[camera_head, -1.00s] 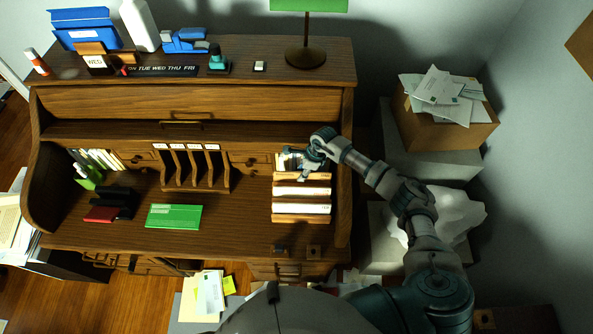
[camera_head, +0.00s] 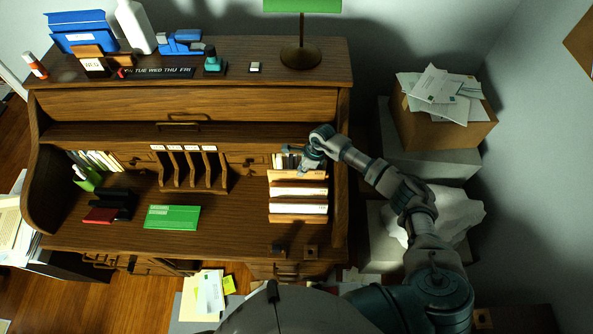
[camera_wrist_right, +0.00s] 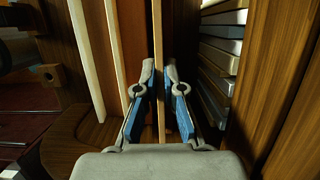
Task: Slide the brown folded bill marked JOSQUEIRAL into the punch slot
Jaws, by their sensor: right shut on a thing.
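My right gripper (camera_head: 310,160) is at the back of the tiered wooden rack (camera_head: 298,218) on the desk's right side. In the right wrist view its blue-padded fingers (camera_wrist_right: 159,100) close around a thin brown upright strip (camera_wrist_right: 158,45), seen edge-on. It fits the brown folded bill in colour, but no marking can be read, so I cannot be sure. I cannot tell for sure which thing is the punch; a black device (camera_head: 117,200) stands on the left of the desktop, its slot not visible. My left gripper is out of view.
Cream and white papers (camera_head: 298,191) stand in the rack close to the gripper. Wooden dividers (camera_head: 190,168) rise mid-desk, and a green booklet (camera_head: 172,217) lies in front of them. Books (camera_wrist_right: 215,65) sit close right of the fingers in the wrist view. The desktop between booklet and rack is clear.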

